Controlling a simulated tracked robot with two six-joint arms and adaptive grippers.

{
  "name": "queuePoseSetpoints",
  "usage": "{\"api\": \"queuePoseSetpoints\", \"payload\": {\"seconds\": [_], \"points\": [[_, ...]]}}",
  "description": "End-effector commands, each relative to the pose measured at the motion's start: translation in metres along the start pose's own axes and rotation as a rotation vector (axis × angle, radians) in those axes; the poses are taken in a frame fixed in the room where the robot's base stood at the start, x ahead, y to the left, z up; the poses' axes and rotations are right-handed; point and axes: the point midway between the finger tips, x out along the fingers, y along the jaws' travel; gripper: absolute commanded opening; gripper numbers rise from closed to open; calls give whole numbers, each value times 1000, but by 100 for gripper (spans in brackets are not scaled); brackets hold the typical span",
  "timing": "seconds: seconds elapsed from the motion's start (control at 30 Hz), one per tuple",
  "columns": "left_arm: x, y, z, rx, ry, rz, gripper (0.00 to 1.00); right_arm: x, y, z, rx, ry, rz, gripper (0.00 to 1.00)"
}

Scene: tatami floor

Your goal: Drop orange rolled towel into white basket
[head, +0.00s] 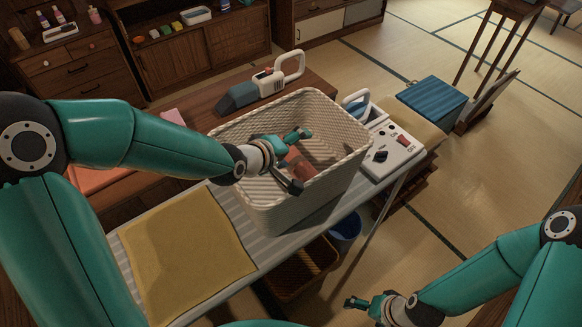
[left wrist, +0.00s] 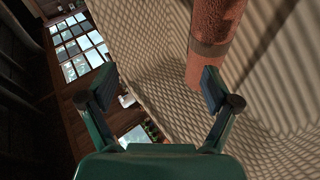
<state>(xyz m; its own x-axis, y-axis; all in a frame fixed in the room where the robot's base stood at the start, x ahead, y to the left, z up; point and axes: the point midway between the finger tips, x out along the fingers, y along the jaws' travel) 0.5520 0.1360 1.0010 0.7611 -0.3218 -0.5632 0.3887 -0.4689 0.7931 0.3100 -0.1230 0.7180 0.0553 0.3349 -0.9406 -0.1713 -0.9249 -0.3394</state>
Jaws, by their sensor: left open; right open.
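The white woven basket (head: 343,169) stands on a striped ironing-board-like surface in the head view; its inner wall also shows in the left wrist view (left wrist: 140,55). The orange rolled towel (head: 297,163) is inside the basket, partly hidden by my left gripper. In the left wrist view the rolled towel (left wrist: 208,50) has a brownish band and lies beyond the right fingertip. My left gripper (head: 299,160) is open, reaching over the basket rim, with the towel apart from or just beside its fingers; contact is unclear. My right gripper (head: 368,306) is open and empty at the lower right, low over the floor.
A yellow folded cloth (head: 185,254) lies left of the basket. A handheld vacuum (head: 262,86) lies behind it. A white switch panel (head: 391,148) is at its right. A blue bin (head: 345,230) stands below. Tatami floor at right is mostly clear.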

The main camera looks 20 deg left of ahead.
Motion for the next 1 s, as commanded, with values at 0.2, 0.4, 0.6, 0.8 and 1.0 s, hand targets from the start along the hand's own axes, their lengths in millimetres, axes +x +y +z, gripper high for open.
{"api": "queuePoseSetpoints", "payload": {"seconds": [0.2, 0.4, 0.6, 0.8, 1.0], "points": [[-20, 1, -1, -1, 2, 2, 88, 0, 0, 0, 0, 0, 0, 92], [-56, 1, -1, 1, 4, 4, 88, 0, 0, 0, 0, 0, 0, 92], [-94, 0, -1, 2, 6, 3, 88, 0, 0, 0, 0, 0, 0, 92], [-112, 0, 0, 1, 0, 3, 88, 0, 0, 0, 0, 0, 0, 92], [-119, -1, 1, 1, 1, -1, 88, 0, 0, 0, 0, 0, 0, 92]]}}
